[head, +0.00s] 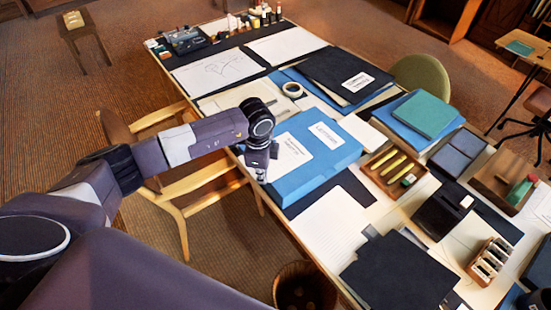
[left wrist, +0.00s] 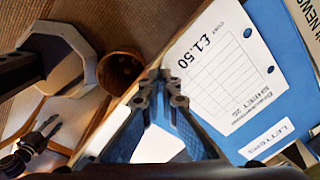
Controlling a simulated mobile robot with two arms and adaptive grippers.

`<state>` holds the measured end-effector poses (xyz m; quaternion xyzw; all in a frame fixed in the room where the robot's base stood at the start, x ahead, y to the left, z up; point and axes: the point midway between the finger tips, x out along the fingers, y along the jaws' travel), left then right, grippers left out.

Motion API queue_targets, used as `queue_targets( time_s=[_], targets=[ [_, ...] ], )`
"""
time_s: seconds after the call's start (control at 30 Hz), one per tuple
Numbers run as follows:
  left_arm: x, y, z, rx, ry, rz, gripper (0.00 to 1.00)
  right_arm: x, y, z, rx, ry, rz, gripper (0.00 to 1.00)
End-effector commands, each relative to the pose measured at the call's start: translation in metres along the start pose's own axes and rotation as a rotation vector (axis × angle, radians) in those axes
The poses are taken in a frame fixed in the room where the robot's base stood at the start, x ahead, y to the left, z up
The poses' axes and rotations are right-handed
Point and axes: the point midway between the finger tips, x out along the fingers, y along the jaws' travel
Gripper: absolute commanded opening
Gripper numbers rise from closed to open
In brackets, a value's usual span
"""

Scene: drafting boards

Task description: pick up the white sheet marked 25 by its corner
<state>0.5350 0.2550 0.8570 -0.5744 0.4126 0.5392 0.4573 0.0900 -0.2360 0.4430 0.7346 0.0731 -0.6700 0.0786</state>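The white sheet marked 25 (head: 294,150) lies on the blue folder (head: 312,172) near the table's left edge. In the left wrist view the sheet (left wrist: 222,72) shows a printed grid, "COST £1.50" and "SHEET 25". The blue folder (left wrist: 272,35) is under it and bears a "LETTERS" label. My left gripper (head: 263,176) is at the sheet's near left corner. In the left wrist view its fingertips (left wrist: 168,90) are close together over that corner and hide it; they look shut on the sheet.
A wooden chair (head: 190,184) stands against the table's left side, below my left arm. A round waste basket (head: 305,287) is on the floor near the table edge. A roll of tape (head: 292,89), dark folders (head: 400,275) and a pencil tray (head: 393,172) surround the blue folder.

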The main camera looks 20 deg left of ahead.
Motion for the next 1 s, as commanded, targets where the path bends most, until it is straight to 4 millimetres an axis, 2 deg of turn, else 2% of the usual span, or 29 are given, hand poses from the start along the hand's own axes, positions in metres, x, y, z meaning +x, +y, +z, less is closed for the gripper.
queue_targets(
  time_s=[1.0],
  targets=[
    [-0.050, -0.004, 0.000, 0.000, -0.001, 0.001, 0.00, -0.039, -0.002, -0.004, 0.000, 0.001, -0.003, 0.35]
  ],
)
